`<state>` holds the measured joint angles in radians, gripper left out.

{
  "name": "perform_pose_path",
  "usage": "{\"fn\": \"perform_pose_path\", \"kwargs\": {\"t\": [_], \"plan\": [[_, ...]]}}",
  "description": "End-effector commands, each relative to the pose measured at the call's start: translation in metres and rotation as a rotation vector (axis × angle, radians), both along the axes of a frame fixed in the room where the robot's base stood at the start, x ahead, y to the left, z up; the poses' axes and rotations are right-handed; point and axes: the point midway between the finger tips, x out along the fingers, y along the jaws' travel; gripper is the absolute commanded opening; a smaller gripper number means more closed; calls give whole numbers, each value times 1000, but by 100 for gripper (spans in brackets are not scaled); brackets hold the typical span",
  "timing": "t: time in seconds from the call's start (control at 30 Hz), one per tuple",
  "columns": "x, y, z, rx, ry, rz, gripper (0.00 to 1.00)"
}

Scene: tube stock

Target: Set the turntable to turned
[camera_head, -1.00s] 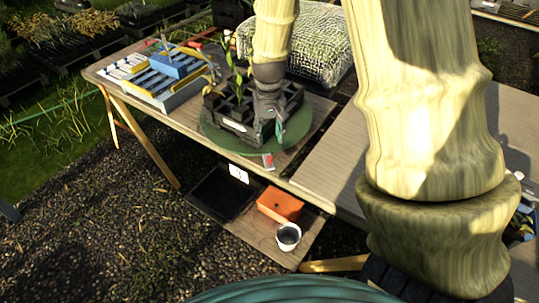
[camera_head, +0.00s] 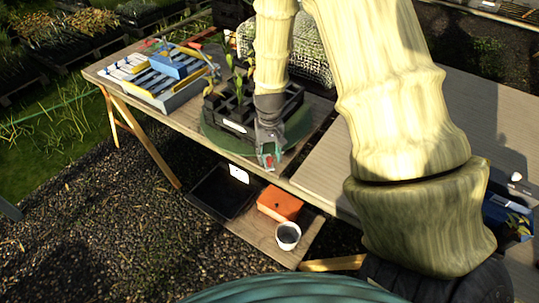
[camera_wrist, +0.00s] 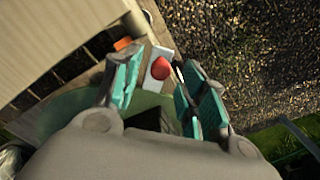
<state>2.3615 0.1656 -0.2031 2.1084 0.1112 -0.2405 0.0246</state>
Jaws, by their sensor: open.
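The turntable is a green disc (camera_head: 213,137) near the front edge of the wooden table, with a black tray (camera_head: 232,126) of seedlings on it. Part of the disc also shows in the wrist view (camera_wrist: 72,104). A small red knob (camera_wrist: 161,68) on a white plate sits by the disc's edge; I cannot tell whether it is fixed to the disc or the table. My gripper (camera_head: 268,161) points down at the disc's front right edge. In the wrist view, its teal-padded fingers (camera_wrist: 164,88) are apart, with the knob showing between them, not visibly touched.
A blue and grey rack (camera_head: 165,78) stands at the table's left. A netted white crate (camera_head: 312,50) is behind the turntable. A lower shelf holds an orange box (camera_head: 279,204) and a white pot (camera_head: 287,236).

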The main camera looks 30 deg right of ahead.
Motion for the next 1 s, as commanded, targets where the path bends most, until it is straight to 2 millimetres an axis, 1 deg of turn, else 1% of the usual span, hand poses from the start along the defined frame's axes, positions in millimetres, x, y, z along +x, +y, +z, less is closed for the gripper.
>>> {"fn": "perform_pose_path", "kwargs": {"t": [0.1,0.2,0.53,0.67,0.7,0.77,1.0], "plan": [[-1,0,-8,1,2,0,42],[-1,0,-11,0,1,0,42],[0,0,-13,0,0,0,42],[0,0,-13,0,0,0,19],[0,0,-13,0,0,0,11],[0,0,-13,0,0,0,0],[0,0,-13,0,0,-2,0]]}}
